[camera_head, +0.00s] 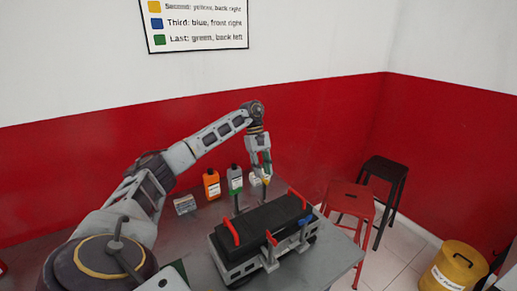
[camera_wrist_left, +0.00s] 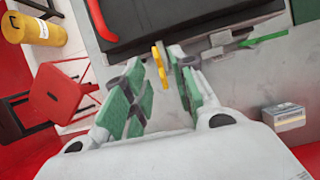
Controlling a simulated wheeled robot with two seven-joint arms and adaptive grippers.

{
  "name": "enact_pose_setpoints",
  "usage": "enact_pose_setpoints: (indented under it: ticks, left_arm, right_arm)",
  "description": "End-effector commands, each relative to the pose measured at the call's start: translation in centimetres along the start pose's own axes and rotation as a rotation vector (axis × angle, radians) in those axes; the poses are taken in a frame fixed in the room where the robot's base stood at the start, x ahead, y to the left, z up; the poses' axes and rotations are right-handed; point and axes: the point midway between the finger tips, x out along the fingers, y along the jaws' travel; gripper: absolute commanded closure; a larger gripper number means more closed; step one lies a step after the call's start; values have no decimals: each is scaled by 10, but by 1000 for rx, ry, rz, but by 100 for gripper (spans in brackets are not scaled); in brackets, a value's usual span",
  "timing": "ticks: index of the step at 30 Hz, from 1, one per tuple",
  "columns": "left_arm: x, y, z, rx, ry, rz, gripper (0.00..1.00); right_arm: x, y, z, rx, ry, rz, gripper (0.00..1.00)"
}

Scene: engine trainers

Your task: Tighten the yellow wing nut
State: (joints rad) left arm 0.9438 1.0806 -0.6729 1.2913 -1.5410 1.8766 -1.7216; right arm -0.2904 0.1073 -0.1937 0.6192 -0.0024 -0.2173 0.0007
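The yellow wing nut (camera_wrist_left: 160,66) shows between my left gripper's fingers in the left wrist view, at the edge of the engine block. In the head view it is a small yellow spot (camera_head: 266,181) under the fingertips. My left gripper (camera_head: 264,177) reaches down to the back side of the engine trainer (camera_head: 262,222). Its green-padded fingers (camera_wrist_left: 166,72) stand apart, one on each side of the nut. I cannot tell whether they touch it, and they partly hide it. My right gripper is not in view.
A blue wing nut (camera_head: 305,220) and a red one (camera_head: 271,238) are on the engine's front side. Red handles top the black cover. An orange bottle (camera_head: 211,185), a grey bottle (camera_head: 235,180) and a small box (camera_head: 185,205) stand behind on the table. Stools stand right.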

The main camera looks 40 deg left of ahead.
Motion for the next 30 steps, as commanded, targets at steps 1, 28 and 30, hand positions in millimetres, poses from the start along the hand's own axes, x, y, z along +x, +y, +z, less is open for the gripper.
enact_pose_setpoints:
  ticks: [1,28,30]
  left_arm:
    - [-7,1,0,1,1,4,73]
    - [-82,1,0,2,1,0,73]
    - [-86,1,0,2,1,0,73]
  right_arm:
    - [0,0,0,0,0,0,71]
    - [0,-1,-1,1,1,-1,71]
    - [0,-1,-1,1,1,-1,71]
